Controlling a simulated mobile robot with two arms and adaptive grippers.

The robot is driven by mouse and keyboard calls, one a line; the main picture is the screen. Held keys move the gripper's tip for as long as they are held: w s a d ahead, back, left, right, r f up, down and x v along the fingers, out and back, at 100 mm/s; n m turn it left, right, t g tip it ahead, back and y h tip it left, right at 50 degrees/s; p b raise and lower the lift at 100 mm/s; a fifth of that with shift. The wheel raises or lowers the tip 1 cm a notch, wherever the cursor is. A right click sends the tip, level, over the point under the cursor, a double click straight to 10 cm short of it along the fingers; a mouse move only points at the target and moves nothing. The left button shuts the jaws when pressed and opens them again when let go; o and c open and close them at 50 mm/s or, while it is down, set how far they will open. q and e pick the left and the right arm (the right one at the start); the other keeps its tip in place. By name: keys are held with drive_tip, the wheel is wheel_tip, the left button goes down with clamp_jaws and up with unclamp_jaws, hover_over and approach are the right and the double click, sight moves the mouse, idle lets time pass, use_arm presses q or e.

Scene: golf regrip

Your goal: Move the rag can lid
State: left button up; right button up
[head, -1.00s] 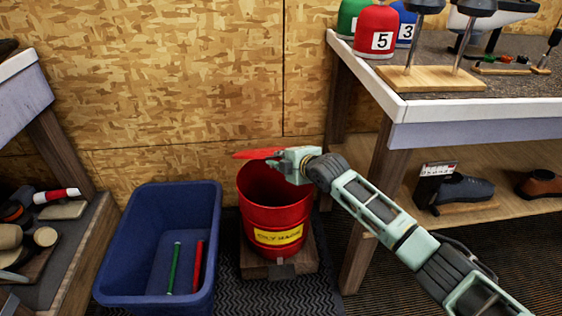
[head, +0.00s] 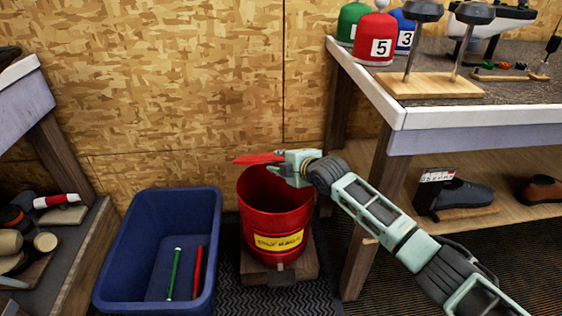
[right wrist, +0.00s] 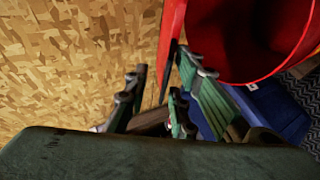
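The red rag can lid (head: 260,158) is raised above the back rim of the red can (head: 277,218), seen almost edge-on. The can's mouth is uncovered. My right gripper (head: 287,165) is at the lid's right end, above the can. In the right wrist view the lid (right wrist: 172,42) runs edge-on between the fingers of my right gripper (right wrist: 160,90), with wall on one side and can on the other. The fingers stand apart with a visible gap, so the gripper looks open around the lid's edge. Exact contact is unclear. My left gripper is not in view.
A blue bin (head: 207,240) with a green and a red grip stands left of the can. The can sits on a wooden block (head: 290,275). A workbench (head: 480,118) with a shelf is at right. The chipboard wall (head: 180,90) is close behind.

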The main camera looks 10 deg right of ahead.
drive_tip(key=shift+f, duration=0.15)
drive_tip(key=v, duration=1.2)
idle(0.3)
